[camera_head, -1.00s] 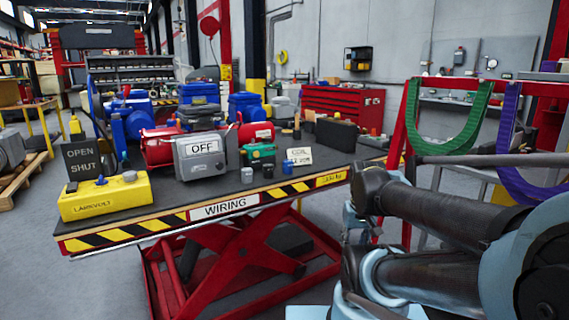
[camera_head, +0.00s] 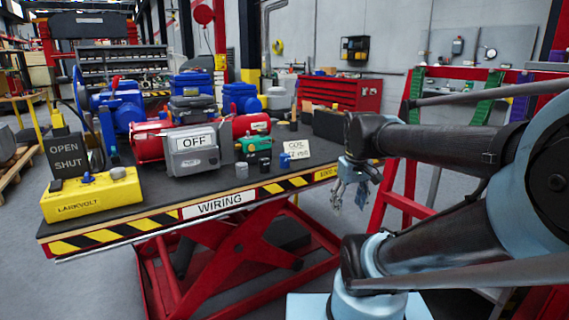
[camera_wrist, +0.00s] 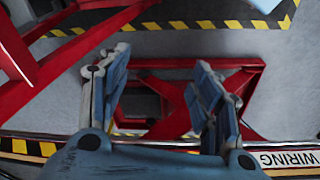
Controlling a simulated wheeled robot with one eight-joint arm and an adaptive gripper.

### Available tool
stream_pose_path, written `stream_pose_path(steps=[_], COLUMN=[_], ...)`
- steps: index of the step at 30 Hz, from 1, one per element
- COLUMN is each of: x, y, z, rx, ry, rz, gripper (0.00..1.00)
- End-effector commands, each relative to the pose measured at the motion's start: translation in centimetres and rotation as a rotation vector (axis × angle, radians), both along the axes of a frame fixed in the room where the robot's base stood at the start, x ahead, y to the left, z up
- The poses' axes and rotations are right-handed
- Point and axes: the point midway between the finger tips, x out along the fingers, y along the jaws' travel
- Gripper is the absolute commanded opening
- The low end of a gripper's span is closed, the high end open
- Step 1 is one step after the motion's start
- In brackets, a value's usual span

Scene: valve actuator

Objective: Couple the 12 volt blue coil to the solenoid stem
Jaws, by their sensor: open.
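A small blue coil (camera_head: 285,160) stands on the dark top of the wiring table (camera_head: 215,186), just in front of a white card (camera_head: 297,149) lettered "COIL". A small grey cylinder (camera_head: 242,170) stands to its left, near the front edge. A green valve body (camera_head: 256,150) sits just behind them; I cannot make out a solenoid stem at this size. My gripper (camera_head: 350,193) hangs past the table's right front edge, right of the coil and lower, apart from it.
A grey box marked OFF (camera_head: 195,150), red tank (camera_head: 148,144) and yellow Larkvolt box (camera_head: 90,195) fill the table's left. A dark box (camera_head: 329,125) stands at the back right. A red frame (camera_head: 403,185) with hanging slings stands beyond my arm.

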Motion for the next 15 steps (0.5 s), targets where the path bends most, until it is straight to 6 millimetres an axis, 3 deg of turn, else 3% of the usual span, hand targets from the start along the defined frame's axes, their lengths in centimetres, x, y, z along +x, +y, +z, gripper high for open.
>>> stream_pose_path(steps=[1, 6, 15], x=[1.5, 5.8, 13.8], y=[0.6, 2.6, 7.5], z=[1.8, 6.7, 14.0], rx=[-0.006, -0.03, -0.066], ry=[0.007, 0.03, 0.07], rz=[0.058, 0.261, 0.619], gripper=[0.58, 0.58, 0.58])
